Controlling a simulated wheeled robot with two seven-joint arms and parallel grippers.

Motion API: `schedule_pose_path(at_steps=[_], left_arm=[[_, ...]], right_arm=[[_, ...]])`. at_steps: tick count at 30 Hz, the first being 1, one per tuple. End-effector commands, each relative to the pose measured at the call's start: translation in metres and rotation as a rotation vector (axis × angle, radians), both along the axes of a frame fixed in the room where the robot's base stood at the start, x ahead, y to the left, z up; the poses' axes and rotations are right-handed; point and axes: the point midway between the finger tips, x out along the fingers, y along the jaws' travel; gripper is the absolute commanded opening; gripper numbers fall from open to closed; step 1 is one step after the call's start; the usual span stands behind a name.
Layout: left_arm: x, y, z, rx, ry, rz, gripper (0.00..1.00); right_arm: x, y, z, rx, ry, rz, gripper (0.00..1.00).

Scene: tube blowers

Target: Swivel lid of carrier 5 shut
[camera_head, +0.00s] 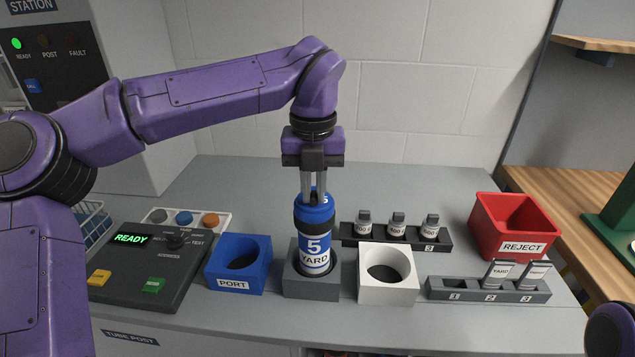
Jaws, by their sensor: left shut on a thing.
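Carrier 5 (314,244) is a blue and white cylinder marked "5" and "YARD". It stands upright in the grey square holder (311,288) at the middle of the counter. Its blue lid (314,210) is at the top, partly covered by my fingers. My left gripper (313,196) points straight down from above and is shut on the lid. I cannot tell from this view whether the lid sits fully over the mouth. My right gripper is not in view.
A blue PORT block (250,257) stands left of the holder, a white block (403,263) right. Behind is a black rack (350,235) with several small vials. A red REJECT bin (519,215) and grey slot rack (450,294) are at right. A control panel (125,280) reads READY.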

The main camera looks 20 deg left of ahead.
Motion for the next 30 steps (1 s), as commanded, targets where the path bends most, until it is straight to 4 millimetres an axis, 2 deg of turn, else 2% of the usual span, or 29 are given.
schedule_pose_path(at_steps=[17,18,19,20,27,30], left_arm=[[-0.0004,0.0021,-0.0034,0.004,0.005,-0.029,0.0],[-0.0004,0.0021,-0.0033,0.004,0.005,-0.029,0.27],[-0.0004,0.002,-0.0031,0.004,0.005,-0.029,0.37],[-0.0004,0.002,-0.0029,0.003,0.004,-0.029,0.4],[-0.0004,0.0017,-0.001,0.002,0.002,-0.028,0.4],[-0.0001,0.0016,0.0058,0.002,0.001,-0.027,0.4]], right_arm=[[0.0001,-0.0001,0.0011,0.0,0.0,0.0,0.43],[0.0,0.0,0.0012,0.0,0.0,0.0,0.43],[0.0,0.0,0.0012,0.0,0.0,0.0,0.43],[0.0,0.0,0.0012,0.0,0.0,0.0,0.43],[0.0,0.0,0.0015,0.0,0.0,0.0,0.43],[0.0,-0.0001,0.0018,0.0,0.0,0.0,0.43]])
